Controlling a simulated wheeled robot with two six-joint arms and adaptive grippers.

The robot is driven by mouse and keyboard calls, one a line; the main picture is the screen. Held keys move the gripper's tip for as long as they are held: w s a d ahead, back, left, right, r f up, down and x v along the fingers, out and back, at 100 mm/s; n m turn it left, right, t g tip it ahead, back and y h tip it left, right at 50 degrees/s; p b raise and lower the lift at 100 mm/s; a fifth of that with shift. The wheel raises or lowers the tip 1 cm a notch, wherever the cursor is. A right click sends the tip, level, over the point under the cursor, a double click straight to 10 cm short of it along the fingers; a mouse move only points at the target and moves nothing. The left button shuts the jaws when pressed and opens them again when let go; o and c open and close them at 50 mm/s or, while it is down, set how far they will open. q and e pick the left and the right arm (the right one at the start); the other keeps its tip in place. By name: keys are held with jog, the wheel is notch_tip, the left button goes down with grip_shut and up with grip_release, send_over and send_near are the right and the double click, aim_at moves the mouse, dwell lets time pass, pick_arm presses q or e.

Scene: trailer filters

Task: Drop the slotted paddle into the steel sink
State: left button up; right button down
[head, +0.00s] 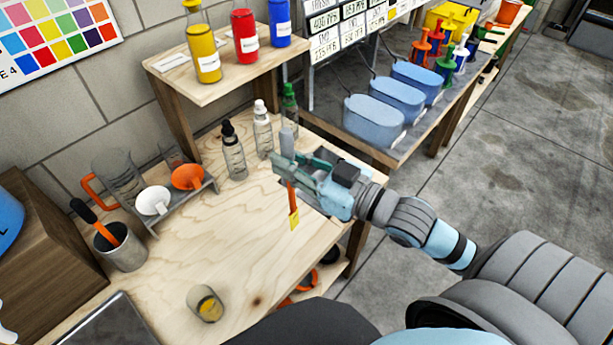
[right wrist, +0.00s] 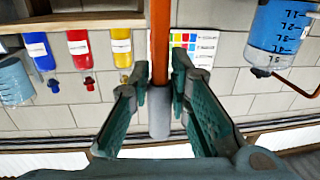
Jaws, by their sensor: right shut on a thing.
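My right gripper (head: 290,172) is shut on a tool with a grey handle end, an orange shaft (head: 292,197) and a small yellow end (head: 294,219). This looks like the slotted paddle, but I cannot make out slots. It hangs nearly upright, yellow end down, above the right part of the wooden bench. In the right wrist view, the orange shaft (right wrist: 160,45) passes between the fingers. A grey metal rim, apparently the steel sink (head: 112,312), shows at the lower left, cut off by the frame; its inside is mostly hidden. My left gripper is not in view.
On the wooden bench (head: 215,255) stand a glass with amber liquid (head: 207,303), a steel cup (head: 121,250) with a black-and-orange handle, a rack of funnels (head: 187,178), and dropper bottles (head: 234,155) near my right gripper. The bench's middle is clear.

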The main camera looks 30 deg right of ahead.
jog(key=w+d+f+m+h+b, duration=0.1)
jog(key=w+d+f+m+h, duration=0.3)
jog(key=d, duration=0.3)
jog(key=w+d+f+m+t+h+b, duration=0.1)
jog(key=w+d+f+h+b, duration=0.15)
jog(key=w+d, duration=0.35)
jog(key=w+d+f+m+h+b, duration=0.1)
jog(key=w+d+f+m+h, duration=0.2)
jog(key=w+d+h, duration=0.3)
notch_tip(320, 180, down, 13)
jog(key=s+d+b, duration=0.1)
jog(key=d+b, duration=0.1)
jog(key=b, duration=0.7)
jog(key=shift+s+d+r+y, duration=0.15)
jog(key=shift+s+y, duration=0.05)
jog(key=shift+y, duration=0.15)
jog(key=c, duration=1.4)
grip_release()
jog(key=v, duration=1.2)
